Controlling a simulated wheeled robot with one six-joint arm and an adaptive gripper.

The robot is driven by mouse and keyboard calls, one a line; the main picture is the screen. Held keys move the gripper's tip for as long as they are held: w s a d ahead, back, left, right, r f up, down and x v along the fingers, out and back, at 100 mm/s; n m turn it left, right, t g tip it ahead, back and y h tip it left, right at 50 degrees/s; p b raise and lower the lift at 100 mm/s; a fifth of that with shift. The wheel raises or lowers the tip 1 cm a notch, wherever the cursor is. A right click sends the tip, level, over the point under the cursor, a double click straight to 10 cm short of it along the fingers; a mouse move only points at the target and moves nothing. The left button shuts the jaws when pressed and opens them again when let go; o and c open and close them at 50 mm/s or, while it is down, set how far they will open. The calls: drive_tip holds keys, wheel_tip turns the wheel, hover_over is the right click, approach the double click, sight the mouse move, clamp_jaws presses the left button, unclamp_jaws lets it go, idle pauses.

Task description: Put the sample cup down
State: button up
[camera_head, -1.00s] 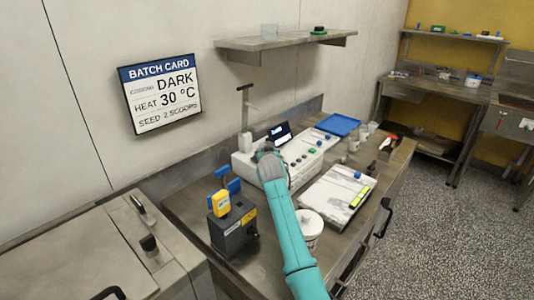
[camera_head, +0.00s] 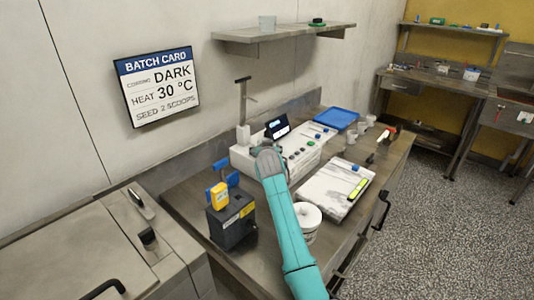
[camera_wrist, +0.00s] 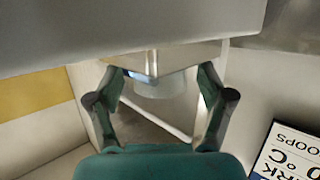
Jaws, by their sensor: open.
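My gripper shows in the wrist view (camera_wrist: 158,100) with its two teal fingers spread apart. A pale, round, cup-like thing (camera_wrist: 152,86) lies beyond and between the fingertips. I cannot tell whether it is the sample cup, or whether the fingers touch it. In the head view my arm reaches over the bench toward the white machine (camera_head: 302,155), and its own wrist hides the fingers. Small pale cups (camera_head: 351,138) stand on the bench behind the machine's right end.
A dark box with a yellow device (camera_head: 219,196) stands left of my arm. A white tub (camera_head: 307,216) and a pale slab (camera_head: 333,190) lie to its right. A blue tray (camera_head: 336,118) is at the back. The bench's front edge carries handles.

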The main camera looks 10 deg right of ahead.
drive_tip(key=v, duration=1)
drive_tip(key=shift+r, duration=0.35)
drive_tip(key=shift+s, duration=0.1)
